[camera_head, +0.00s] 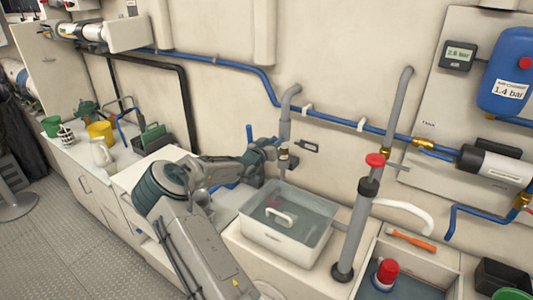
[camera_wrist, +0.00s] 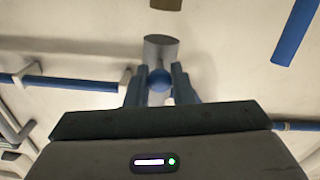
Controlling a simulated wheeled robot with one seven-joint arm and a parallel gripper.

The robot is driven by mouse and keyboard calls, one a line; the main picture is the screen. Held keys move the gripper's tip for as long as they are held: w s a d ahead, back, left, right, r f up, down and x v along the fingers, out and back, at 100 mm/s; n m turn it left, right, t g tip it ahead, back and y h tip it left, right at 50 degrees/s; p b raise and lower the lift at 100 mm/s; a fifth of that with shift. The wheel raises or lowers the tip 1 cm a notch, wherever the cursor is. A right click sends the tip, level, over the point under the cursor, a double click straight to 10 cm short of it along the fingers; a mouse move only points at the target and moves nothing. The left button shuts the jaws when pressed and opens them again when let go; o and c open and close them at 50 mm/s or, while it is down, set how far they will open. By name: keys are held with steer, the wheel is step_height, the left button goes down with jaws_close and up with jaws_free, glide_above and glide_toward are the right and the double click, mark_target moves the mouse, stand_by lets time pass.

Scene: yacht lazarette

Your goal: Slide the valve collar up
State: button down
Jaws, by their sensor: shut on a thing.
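A grey cylinder (camera_wrist: 161,45) stands directly behind the knob. It looks like the valve collar, which also seems to show in the head view as a short piece (camera_head: 284,159) on the pipe. My fingers partly hide the knob's sides.
A clear bin (camera_head: 258,240) with a white handle stands just below my gripper. A grey hand pump (camera_head: 356,225) with a red top stands to its right. A blue pipe (camera_head: 230,64) runs along the wall.

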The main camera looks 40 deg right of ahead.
steer(key=shift+r, duration=0.45)
steer(key=c, duration=1.3)
jaws_free()
steer(key=shift+s, duration=0.1)
steer(key=shift+o, duration=0.2)
steer(key=shift+a+f, duration=0.1)
steer(key=shift+a, duration=0.35)
steer(key=b+v, duration=0.3)
steer(key=v, duration=1)
steer(key=shift+d, duration=0.1)
